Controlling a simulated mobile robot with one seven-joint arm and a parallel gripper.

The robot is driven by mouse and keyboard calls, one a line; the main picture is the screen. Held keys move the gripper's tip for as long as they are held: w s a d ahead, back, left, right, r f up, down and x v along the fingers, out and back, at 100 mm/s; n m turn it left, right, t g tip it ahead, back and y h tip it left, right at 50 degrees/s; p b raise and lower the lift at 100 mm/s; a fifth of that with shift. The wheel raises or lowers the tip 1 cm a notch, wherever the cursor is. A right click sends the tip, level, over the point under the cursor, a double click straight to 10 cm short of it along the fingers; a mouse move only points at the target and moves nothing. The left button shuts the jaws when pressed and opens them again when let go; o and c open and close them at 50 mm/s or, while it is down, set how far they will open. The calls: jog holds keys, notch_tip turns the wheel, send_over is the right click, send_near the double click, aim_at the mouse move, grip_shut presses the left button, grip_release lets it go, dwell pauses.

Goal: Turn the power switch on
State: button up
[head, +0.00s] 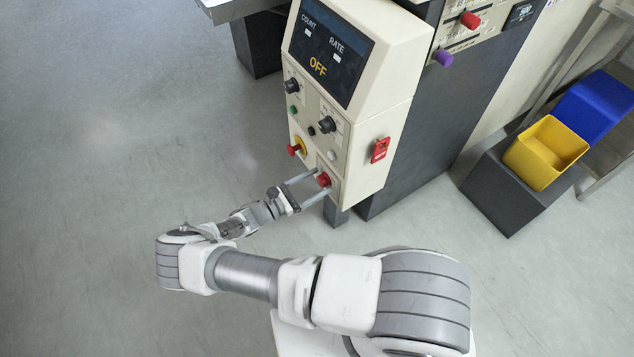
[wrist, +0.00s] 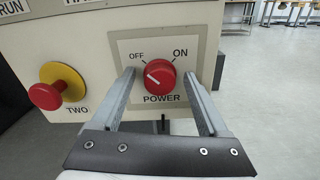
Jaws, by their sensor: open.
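The power switch is a red round knob (wrist: 160,76) on a pale plate marked OFF, ON and POWER. Its white pointer line is turned to the left, toward the OFF side. It also shows in the head view (head: 323,180), low on the cream control panel (head: 338,150). The panel's display (head: 331,50) reads OFF. My gripper (wrist: 162,80) is open, with one finger on each side of the knob. I see gaps between fingers and knob in the wrist view. How deep the fingertips reach along the knob I cannot tell.
A red mushroom button with a yellow collar (wrist: 56,86) is left of the knob. Black knobs (head: 326,124) sit higher on the panel. A red switch (head: 380,150) is on the panel's side. Yellow (head: 548,152) and blue (head: 598,105) bins stand right. Floor at left is clear.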

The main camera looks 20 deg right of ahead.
jog(key=shift+d, duration=0.15)
grip_shut()
dwell(0.4)
